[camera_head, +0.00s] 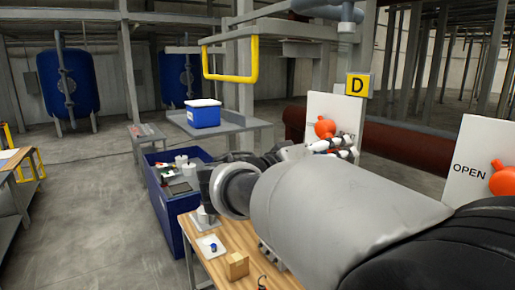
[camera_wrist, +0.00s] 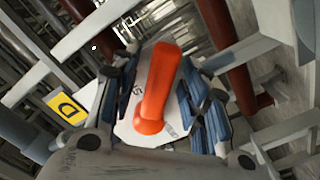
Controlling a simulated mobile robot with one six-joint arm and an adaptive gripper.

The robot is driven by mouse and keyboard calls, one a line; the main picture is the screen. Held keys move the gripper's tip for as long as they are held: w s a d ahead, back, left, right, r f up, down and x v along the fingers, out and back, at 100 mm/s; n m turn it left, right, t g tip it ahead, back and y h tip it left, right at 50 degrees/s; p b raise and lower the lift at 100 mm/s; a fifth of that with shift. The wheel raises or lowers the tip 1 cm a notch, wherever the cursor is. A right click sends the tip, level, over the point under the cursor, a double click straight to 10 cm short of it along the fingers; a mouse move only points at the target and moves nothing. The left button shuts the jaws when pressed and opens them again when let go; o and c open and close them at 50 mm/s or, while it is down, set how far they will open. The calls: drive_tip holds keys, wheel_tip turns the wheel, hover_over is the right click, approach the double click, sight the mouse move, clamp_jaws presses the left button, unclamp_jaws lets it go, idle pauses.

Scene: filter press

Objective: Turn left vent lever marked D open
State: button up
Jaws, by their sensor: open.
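The orange vent lever (camera_head: 325,127) is on a white panel (camera_head: 345,112) below a yellow sign marked D (camera_head: 357,85). In the wrist view the lever (camera_wrist: 160,85) stands between the two fingers of my gripper (camera_wrist: 162,85), with its round hub toward the lower part of the picture. The fingers are open, one on each side, with visible gaps to the lever. The D sign (camera_wrist: 66,107) shows at the left there. In the head view my gripper (camera_head: 322,146) is at the lever, and my arm hides part of the panel.
A second white panel marked OPEN (camera_head: 477,158) with another orange lever (camera_head: 503,180) is at the right. A wooden table (camera_head: 215,262) with a small box (camera_head: 236,265) is below my arm. A blue bin (camera_head: 165,205) stands beyond it. A yellow handle (camera_head: 230,78) hangs above.

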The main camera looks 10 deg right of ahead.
drive_tip(key=shift+d, duration=0.15)
drive_tip(key=shift+c, duration=0.2)
clamp_jaws()
idle(0.3)
